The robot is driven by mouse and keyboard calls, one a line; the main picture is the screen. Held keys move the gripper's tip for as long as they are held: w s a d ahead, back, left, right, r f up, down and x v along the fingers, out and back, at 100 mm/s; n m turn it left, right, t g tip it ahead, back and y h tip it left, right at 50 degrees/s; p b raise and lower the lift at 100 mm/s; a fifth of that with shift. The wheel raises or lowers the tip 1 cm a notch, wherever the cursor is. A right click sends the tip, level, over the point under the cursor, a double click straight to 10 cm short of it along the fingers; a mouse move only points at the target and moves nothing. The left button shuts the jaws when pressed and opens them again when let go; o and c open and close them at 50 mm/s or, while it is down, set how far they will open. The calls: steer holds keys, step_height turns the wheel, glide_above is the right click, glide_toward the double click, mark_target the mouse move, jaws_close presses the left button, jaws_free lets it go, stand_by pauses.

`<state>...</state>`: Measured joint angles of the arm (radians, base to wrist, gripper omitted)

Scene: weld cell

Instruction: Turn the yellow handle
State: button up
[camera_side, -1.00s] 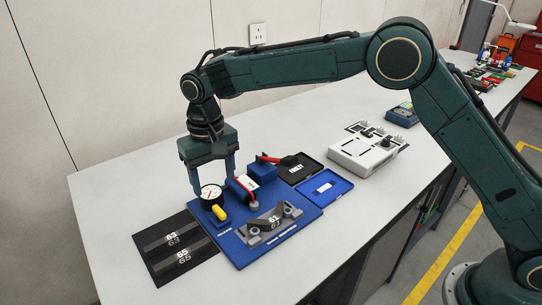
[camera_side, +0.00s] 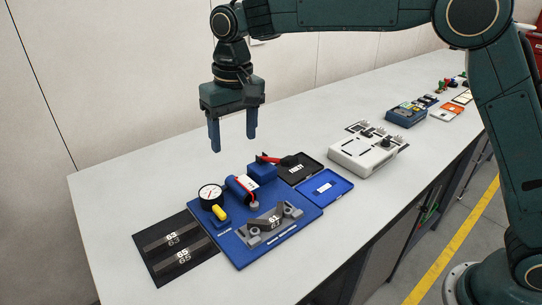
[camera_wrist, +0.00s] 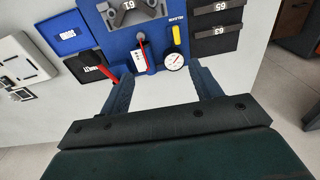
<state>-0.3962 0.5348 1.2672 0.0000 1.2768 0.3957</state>
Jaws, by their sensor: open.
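The yellow handle (camera_side: 219,213) sits on the blue board (camera_side: 246,262), just below the round white gauge (camera_side: 210,192). In the wrist view the yellow handle (camera_wrist: 177,36) lies beside the gauge (camera_wrist: 174,60), long side up and down the picture. My gripper (camera_side: 233,147) is open and empty, raised above and behind the board, clear of the handle. In the wrist view its two fingers (camera_wrist: 165,92) are spread apart, with the gauge between and beyond them.
A blue cylinder (camera_side: 241,188) stands beside the gauge. A red lever (camera_side: 268,158) is at the board's back. A grey clamp holds a plate marked 61 (camera_side: 268,222). Plates marked 63 and 65 lie on a black mat (camera_side: 155,232). Black and blue trays (camera_side: 325,188) and a white device (camera_side: 366,154) are to the right.

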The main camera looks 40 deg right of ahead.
steer(key=s+d+r+t, duration=0.1)
steer(key=s+d+r, duration=0.5)
steer(key=d, duration=0.3)
steer(key=shift+s+r, duration=0.3)
steer(key=shift+s, duration=0.55)
steer(key=s+d+f+t, duration=0.2)
steer(key=s+d, duration=0.4)
steer(key=s, duration=0.6)
steer(key=s+d+f+t, duration=0.1)
steer(key=s+d, duration=0.4)
steer(key=s, duration=0.7)
steer(key=shift+d+f+t, duration=0.35)
steer(key=shift+f+t, duration=0.05)
steer(key=shift+f, duration=0.05)
steer(key=shift+w, duration=0.1)
